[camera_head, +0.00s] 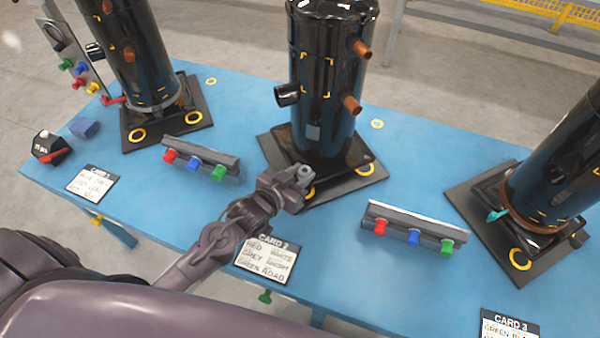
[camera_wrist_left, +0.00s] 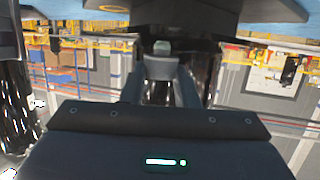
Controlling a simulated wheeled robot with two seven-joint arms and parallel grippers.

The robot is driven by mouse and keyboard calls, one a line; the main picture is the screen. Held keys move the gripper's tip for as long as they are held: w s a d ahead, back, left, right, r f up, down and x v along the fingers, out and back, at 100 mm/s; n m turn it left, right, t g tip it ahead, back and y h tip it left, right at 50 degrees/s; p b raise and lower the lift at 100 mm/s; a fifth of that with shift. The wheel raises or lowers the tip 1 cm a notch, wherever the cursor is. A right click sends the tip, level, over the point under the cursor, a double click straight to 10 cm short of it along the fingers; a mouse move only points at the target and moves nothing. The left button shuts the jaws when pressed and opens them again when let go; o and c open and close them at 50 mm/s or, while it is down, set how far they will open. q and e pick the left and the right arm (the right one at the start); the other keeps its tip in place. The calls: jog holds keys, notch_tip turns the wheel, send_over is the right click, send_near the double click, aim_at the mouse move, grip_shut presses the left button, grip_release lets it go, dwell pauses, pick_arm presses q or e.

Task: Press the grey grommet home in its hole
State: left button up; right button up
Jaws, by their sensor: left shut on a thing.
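My left gripper (camera_head: 300,176) is shut on a small grey piece, which looks like the grey grommet (camera_wrist_left: 161,66), seen between the fingers in the left wrist view. In the head view the gripper is over the front left part of the middle compressor's black base plate (camera_head: 345,188). I cannot tell whether the grommet touches the plate or is in a hole. Another yellow ring (camera_head: 365,170) is at the plate's right. My right gripper is not in view.
The middle black compressor (camera_head: 325,85) rises behind my left gripper. Racks with red, blue and green pieces stand left (camera_head: 201,158) and right (camera_head: 414,226) on the blue pallet (camera_head: 345,270). Compressors stand at left (camera_head: 140,55) and right (camera_head: 560,160). A card (camera_head: 267,258) lies beneath the arm.

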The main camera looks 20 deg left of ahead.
pick_arm(q)
jog(key=shift+f+b, duration=0.55)
jog(key=shift+f, duration=0.45)
jog(key=shift+s+f, duration=0.1)
jog(key=shift+f, duration=0.15)
jog(key=o, duration=1)
jog(key=v, duration=0.7)
jog(key=shift+s+a+r, duration=0.1)
jog(key=shift+s+a, duration=0.1)
jog(key=shift+s, duration=0.05)
jog(key=shift+s, duration=0.1)
